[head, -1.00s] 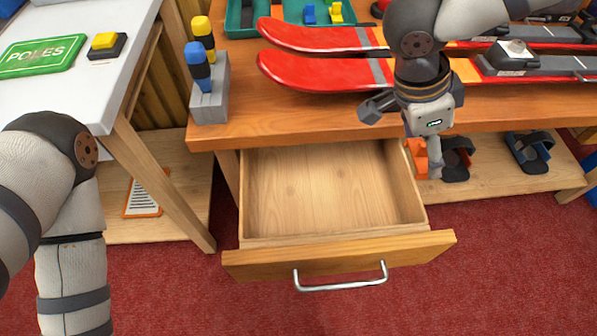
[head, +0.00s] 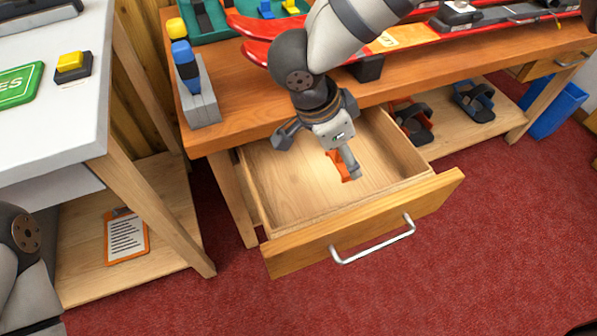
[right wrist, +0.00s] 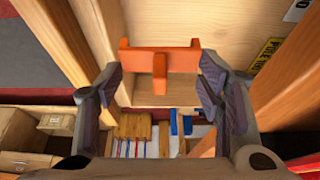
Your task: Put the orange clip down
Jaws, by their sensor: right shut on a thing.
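The orange clip (head: 343,167) is over the open drawer (head: 365,222), in the head view. Whether it touches the drawer's floor I cannot tell. My right gripper (head: 322,158) is shut on it and partly hides it. In the right wrist view the clip (right wrist: 160,62) spans the space between the two fingertips of my right gripper (right wrist: 160,80). The drawer's visible floor is bare. My left gripper is out of view; only part of my left arm shows at the lower left.
The drawer hangs below a wooden bench (head: 420,75) with red skis (head: 400,42) on it. A grey block (head: 200,105) holds blue and yellow-topped tools. Bindings (head: 412,122) lie on the lower shelf. A white table (head: 85,125) stands at the left.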

